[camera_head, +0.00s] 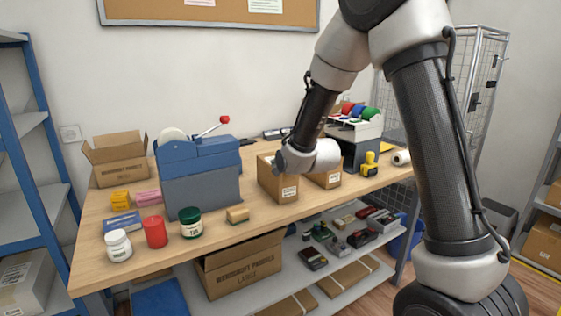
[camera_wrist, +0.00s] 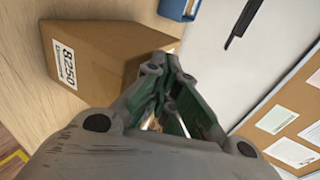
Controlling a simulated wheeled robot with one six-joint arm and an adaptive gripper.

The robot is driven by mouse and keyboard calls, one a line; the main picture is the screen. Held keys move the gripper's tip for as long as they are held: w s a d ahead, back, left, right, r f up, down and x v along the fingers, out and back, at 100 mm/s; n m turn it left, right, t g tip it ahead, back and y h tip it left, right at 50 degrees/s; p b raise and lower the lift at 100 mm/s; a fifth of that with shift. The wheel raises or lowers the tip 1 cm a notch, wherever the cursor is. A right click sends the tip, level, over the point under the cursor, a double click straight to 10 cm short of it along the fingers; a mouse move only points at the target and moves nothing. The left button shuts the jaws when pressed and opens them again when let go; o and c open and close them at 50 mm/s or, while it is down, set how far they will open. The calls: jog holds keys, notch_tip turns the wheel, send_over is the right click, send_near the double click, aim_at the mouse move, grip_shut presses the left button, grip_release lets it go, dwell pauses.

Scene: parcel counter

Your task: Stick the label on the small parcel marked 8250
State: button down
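A brown carton parcel (camera_wrist: 110,55) fills the upper left of the wrist view. A white tag (camera_wrist: 66,64) on its side reads 8250. In the head view two cartons with white tags stand mid-counter, one nearer (camera_head: 272,183) and one to its right (camera_head: 328,179); their numbers are too small to read. My gripper (camera_wrist: 167,72) has its green-padded fingers drawn together, their tips close beside the 8250 parcel in the picture. Whether they touch it I cannot tell. No loose label shows between them. In the head view my wrist hides the fingers, above and behind the cartons.
A blue dispenser with a red-knobbed lever (camera_head: 198,178) stands left of the cartons. A red jar (camera_head: 155,232), a green jar (camera_head: 190,223), a white bottle (camera_head: 118,245) and a wooden block (camera_head: 238,214) line the front. A yellow stamp (camera_head: 369,164) stands at right.

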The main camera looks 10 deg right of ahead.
jog(key=c, duration=1.6)
grip_release()
jog(key=shift+o, duration=0.2)
jog(key=shift+v, duration=2.75)
notch_tip(320, 180, up, 7)
jog(key=s, duration=0.1)
jog(key=shift+s+d, duration=0.2)
jog(key=shift+s, duration=0.2)
